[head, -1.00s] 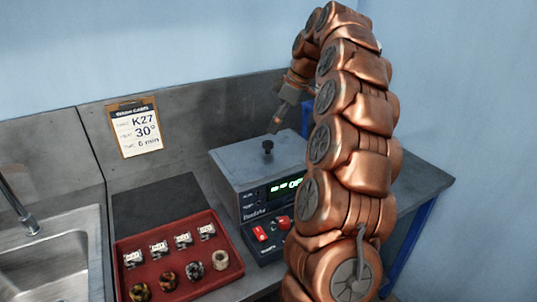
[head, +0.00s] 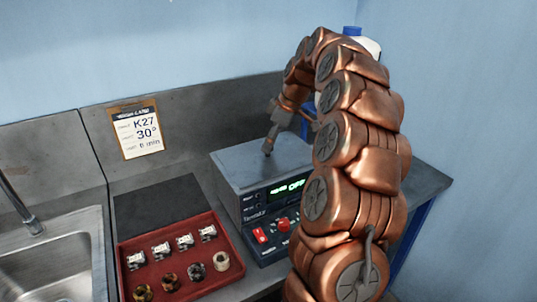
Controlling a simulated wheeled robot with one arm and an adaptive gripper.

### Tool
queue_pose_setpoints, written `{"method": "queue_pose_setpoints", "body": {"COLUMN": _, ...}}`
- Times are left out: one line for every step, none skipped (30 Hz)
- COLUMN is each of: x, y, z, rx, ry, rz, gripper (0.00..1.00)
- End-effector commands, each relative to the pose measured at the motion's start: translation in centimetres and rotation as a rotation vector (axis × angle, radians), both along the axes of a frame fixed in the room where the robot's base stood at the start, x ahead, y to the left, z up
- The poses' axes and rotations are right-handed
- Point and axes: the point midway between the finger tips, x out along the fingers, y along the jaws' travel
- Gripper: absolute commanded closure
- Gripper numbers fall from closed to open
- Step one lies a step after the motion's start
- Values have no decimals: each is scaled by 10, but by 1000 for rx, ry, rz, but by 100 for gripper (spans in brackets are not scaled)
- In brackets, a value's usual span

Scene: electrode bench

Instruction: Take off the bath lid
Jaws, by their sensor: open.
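The bath (head: 228,196) is a grey box on the bench with a control panel whose green display reads OFF. Its flat grey lid (head: 240,168) lies on top and looks closed. My gripper (head: 267,151) points down over the lid, right at the place of the lid's black knob. The fingers hide most or all of the knob, so I cannot tell whether they touch it. My gripper is open. My arm covers the right part of the bath.
A red tray (head: 184,249) with several labelled pieces and round caps stands left of the bath. A dark mat (head: 155,207) lies behind it. A sink (head: 55,255) is at far left. A card (head: 137,130) hangs on the splashback. A blue-capped bottle (head: 353,32) shows behind my arm.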

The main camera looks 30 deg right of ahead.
Motion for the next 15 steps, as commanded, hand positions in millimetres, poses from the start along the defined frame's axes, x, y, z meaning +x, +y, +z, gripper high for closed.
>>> {"method": "queue_pose_setpoints", "body": {"x": 0, "y": 1, "z": -2, "rx": 1, "ry": 1, "rz": -1, "gripper": 36}}
{"method": "queue_pose_setpoints", "body": {"x": 1, "y": 2, "z": -5, "rx": 0, "ry": 0, "rz": -1, "gripper": 36}}
{"method": "queue_pose_setpoints", "body": {"x": 3, "y": 3, "z": -9, "rx": 0, "ry": 0, "rz": -1, "gripper": 36}}
{"method": "queue_pose_setpoints", "body": {"x": 4, "y": 4, "z": -12, "rx": 0, "ry": 0, "rz": -1, "gripper": 36}}
{"method": "queue_pose_setpoints", "body": {"x": 4, "y": 5, "z": -15, "rx": 1, "ry": 1, "rz": -1, "gripper": 36}}
{"method": "queue_pose_setpoints", "body": {"x": 5, "y": 5, "z": -18, "rx": 1, "ry": 1, "rz": 0, "gripper": 36}}
{"method": "queue_pose_setpoints", "body": {"x": 6, "y": 6, "z": -20, "rx": 0, "ry": 0, "rz": 0, "gripper": 36}}
{"method": "queue_pose_setpoints", "body": {"x": 6, "y": 6, "z": -21, "rx": -1, "ry": -1, "rz": 0, "gripper": 36}}
{"method": "queue_pose_setpoints", "body": {"x": 7, "y": 6, "z": -22, "rx": -1, "ry": -2, "rz": -1, "gripper": 36}}
{"method": "queue_pose_setpoints", "body": {"x": 7, "y": 6, "z": -23, "rx": -1, "ry": -3, "rz": -1, "gripper": 36}}
{"method": "queue_pose_setpoints", "body": {"x": 7, "y": 6, "z": -23, "rx": -1, "ry": -3, "rz": -1, "gripper": 36}}
{"method": "queue_pose_setpoints", "body": {"x": 7, "y": 6, "z": -23, "rx": -2, "ry": -3, "rz": -2, "gripper": 36}}
{"method": "queue_pose_setpoints", "body": {"x": 7, "y": 6, "z": -23, "rx": -2, "ry": -3, "rz": -2, "gripper": 36}}
{"method": "queue_pose_setpoints", "body": {"x": 7, "y": 6, "z": -23, "rx": -2, "ry": -3, "rz": 0, "gripper": 36}}
{"method": "queue_pose_setpoints", "body": {"x": 7, "y": 6, "z": -23, "rx": -2, "ry": -3, "rz": -1, "gripper": 36}}
